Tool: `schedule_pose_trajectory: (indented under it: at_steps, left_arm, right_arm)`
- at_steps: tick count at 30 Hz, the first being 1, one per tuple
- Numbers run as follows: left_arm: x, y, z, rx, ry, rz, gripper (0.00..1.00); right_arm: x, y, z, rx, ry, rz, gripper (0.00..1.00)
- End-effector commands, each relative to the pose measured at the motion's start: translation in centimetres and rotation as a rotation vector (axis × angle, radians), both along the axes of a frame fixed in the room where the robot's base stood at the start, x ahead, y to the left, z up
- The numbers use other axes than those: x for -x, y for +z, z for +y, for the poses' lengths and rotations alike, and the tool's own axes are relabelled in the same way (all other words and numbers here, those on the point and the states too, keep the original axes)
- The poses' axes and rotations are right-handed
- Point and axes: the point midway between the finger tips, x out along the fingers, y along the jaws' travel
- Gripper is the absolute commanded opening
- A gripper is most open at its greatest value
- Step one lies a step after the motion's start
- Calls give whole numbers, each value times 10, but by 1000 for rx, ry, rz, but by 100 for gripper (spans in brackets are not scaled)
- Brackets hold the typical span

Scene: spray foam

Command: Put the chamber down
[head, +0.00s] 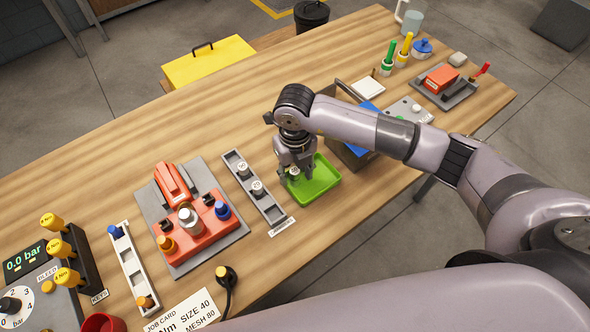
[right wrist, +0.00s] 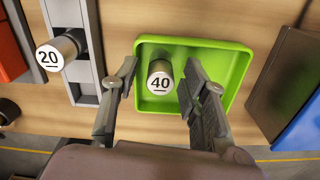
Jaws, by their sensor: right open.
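A short metal cylinder with a white cap marked 40, which I take to be the chamber, is in the green tray (head: 320,181). In the right wrist view the chamber (right wrist: 160,78) is inside the left part of the tray (right wrist: 237,68), its marked end facing the camera. My right gripper (head: 296,178) is low over the tray. In the right wrist view its fingers (right wrist: 160,68) are spread on either side of the chamber, with gaps visible. In the head view the fingers partly hide the chamber. My left gripper is not in view.
Left of the tray, a grey rack (head: 268,206) holds two similar cylinders; one is marked 20 (right wrist: 58,52). A grey bin with a blue item (head: 368,111) stands close on the tray's right. A red block (head: 199,232) sits further left. Bare wood lies in front of the tray.

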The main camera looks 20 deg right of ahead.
Motion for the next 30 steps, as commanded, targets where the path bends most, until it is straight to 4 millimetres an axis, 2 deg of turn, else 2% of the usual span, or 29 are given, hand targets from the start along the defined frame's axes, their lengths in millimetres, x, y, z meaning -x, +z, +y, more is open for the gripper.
schedule_pose_trajectory:
  at_steps: [5, 7, 21, 25, 30]
  left_arm:
    - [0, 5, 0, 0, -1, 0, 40]
    - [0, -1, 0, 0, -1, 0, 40]
    - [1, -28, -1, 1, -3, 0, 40]
    - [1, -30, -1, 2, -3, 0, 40]
    - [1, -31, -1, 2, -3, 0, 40]
  right_arm:
    - [0, 5, 0, 0, 0, 0, 41]
    - [-1, 9, 0, -2, 0, -4, 41]
    - [-1, 102, 0, 0, 1, -5, 41]
    - [-1, 116, 0, -1, 0, -3, 41]
    - [0, 123, 0, -1, 0, 0, 41]
